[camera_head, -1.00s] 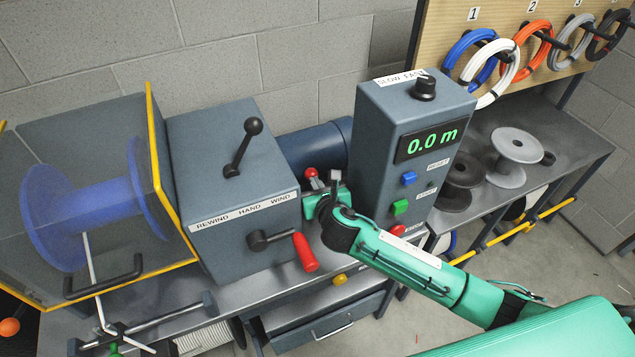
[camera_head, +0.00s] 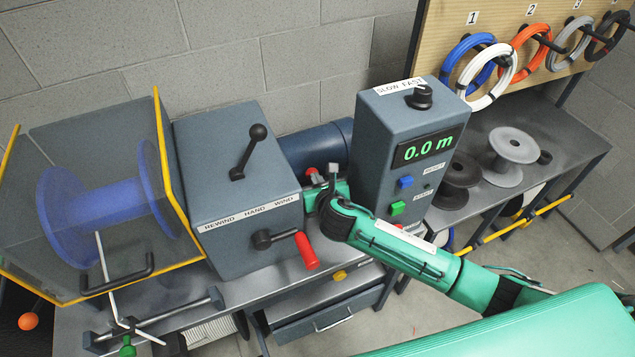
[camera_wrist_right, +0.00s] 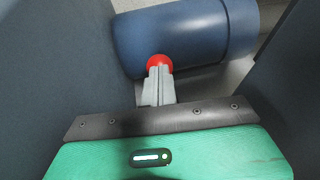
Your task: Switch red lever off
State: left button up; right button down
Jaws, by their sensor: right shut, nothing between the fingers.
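The red lever's round red knob (camera_head: 312,171) shows small, low in front of the dark blue motor cylinder, in the gap between the rewind box and the control box. It also shows in the right wrist view (camera_wrist_right: 159,61), right at the tips of my right gripper. My right gripper (camera_head: 328,178) reaches into that gap, and its fingers (camera_wrist_right: 158,72) are shut with nothing between them. The tips overlap the knob's lower edge; I cannot tell whether they touch it. The lever's shaft is hidden behind the fingers. My left gripper is not in view.
The rewind box (camera_head: 235,190) with a black lever and red-handled crank (camera_head: 306,250) stands left of my gripper. The control box (camera_head: 405,150) stands close on the right. The motor cylinder (camera_wrist_right: 180,38) lies behind the knob. Spools (camera_head: 512,146) rest on the right bench.

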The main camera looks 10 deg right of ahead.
jog(key=p+v, duration=0.8)
jog(key=v, duration=0.5)
jog(key=shift+s+f+p, duration=0.15)
jog(key=shift+s+p, duration=0.2)
jog(key=shift+s, duration=0.15)
